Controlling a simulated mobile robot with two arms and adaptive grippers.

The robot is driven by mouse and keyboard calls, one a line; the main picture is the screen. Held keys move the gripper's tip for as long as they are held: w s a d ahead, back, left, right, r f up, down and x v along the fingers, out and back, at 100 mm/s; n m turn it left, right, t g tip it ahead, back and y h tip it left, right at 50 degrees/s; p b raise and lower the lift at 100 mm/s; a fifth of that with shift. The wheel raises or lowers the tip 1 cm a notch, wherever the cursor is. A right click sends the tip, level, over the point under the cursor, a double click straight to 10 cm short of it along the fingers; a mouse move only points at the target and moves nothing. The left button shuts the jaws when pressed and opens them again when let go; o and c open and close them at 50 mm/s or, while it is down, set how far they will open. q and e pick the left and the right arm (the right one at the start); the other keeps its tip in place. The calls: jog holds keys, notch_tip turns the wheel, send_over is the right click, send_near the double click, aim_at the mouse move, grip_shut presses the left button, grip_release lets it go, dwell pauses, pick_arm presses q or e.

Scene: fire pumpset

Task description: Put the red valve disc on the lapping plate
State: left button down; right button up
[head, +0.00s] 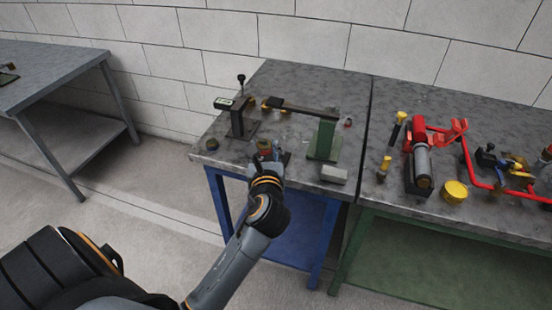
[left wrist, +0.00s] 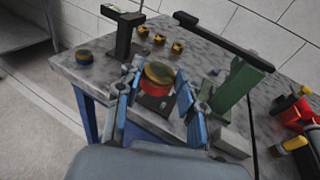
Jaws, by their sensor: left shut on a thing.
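The red valve disc, with a brass-coloured top (left wrist: 159,73), is between the blue fingers of my left gripper (left wrist: 160,90) in the left wrist view. The gripper is shut on it. In the head view the disc (head: 264,146) shows small at my left gripper (head: 268,155), over the front of the left workbench. A dark flat plate (left wrist: 150,103) shows below the disc and may be the lapping plate; it is partly hidden. I cannot tell whether the disc touches it. My right gripper is not in view.
A dark stand with a display (head: 237,120) and a green post with a long dark arm (head: 325,138) stand behind and right. Small brass parts (left wrist: 160,40) lie behind. Red pipework (head: 480,165) occupies the right bench.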

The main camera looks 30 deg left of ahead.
aim_at(269, 145)
pick_arm(q)
jog(key=w, duration=0.1)
jog(key=w+a+f, duration=0.1)
jog(key=w, duration=0.1)
jog(key=w+f, duration=0.1)
jog(key=shift+w+a+f, duration=0.2)
jog(key=shift+a, duration=0.15)
jog(key=w+f, duration=0.1)
jog(key=f, duration=0.1)
jog(key=w+f+b, duration=0.1)
jog(key=w+f, duration=0.1)
jog(key=shift+a, duration=0.4)
jog(key=shift+w+a+f, duration=0.2)
jog(key=shift+w+f, duration=0.2)
jog(key=shift+f, duration=0.05)
notch_tip(269, 145, down, 3)
jog(key=shift+w+f+b, duration=0.1)
jog(key=shift+f+b, duration=0.05)
jog(key=shift+b, duration=0.35)
jog(key=c, duration=1.3)
grip_release()
jog(key=shift+f, duration=0.25)
jog(key=o, duration=0.5)
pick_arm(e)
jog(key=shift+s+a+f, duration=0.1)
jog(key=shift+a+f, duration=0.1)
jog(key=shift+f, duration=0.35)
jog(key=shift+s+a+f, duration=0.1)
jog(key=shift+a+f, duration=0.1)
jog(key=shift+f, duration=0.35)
